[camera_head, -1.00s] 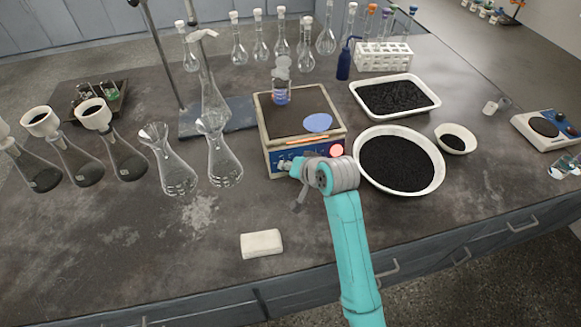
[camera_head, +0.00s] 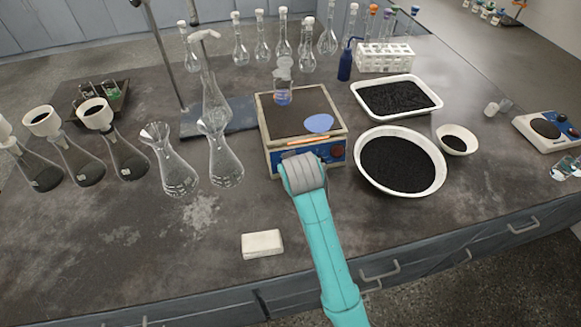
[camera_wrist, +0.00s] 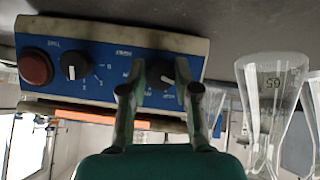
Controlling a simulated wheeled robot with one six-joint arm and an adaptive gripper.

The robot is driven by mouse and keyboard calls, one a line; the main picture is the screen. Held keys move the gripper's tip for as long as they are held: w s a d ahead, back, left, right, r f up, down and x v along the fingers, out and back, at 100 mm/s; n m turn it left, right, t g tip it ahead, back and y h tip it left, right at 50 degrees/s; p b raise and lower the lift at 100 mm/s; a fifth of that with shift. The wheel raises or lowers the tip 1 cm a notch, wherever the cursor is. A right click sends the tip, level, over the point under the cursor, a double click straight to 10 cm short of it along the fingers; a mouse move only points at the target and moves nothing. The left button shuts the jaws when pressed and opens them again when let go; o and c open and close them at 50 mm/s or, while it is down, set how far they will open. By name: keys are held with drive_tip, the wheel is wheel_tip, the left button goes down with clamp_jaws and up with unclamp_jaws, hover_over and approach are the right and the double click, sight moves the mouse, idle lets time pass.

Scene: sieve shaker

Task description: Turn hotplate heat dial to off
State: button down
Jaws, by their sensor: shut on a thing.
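The hotplate (camera_head: 293,113) stands mid-bench, with a dark top and a blue front panel. My wrist hides the left part of that panel and my gripper in the head view. The upside-down wrist view shows two black dials on the panel. My gripper (camera_wrist: 160,70) has its fingers on either side of one dial (camera_wrist: 159,76), shut on it. The other dial (camera_wrist: 74,66) sits beside the red button (camera_wrist: 35,67), clear of the fingers. The panel print is too small to read surely, so the held dial's setting is unclear.
A beaker (camera_head: 283,94) and a blue disc (camera_head: 319,123) are on the hotplate top. Glass flasks (camera_head: 222,160) stand to its left. A round dish of black grains (camera_head: 442,178) is close on its right. A white block (camera_head: 262,243) lies in front on otherwise clear bench.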

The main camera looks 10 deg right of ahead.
drive_tip(key=shift+f, duration=0.1)
idle(0.3)
drive_tip(key=c, duration=0.8)
unclamp_jaws()
drive_tip(key=shift+c, duration=0.2)
drive_tip(key=v, duration=1.2)
drive_tip(key=shift+a, duration=0.15)
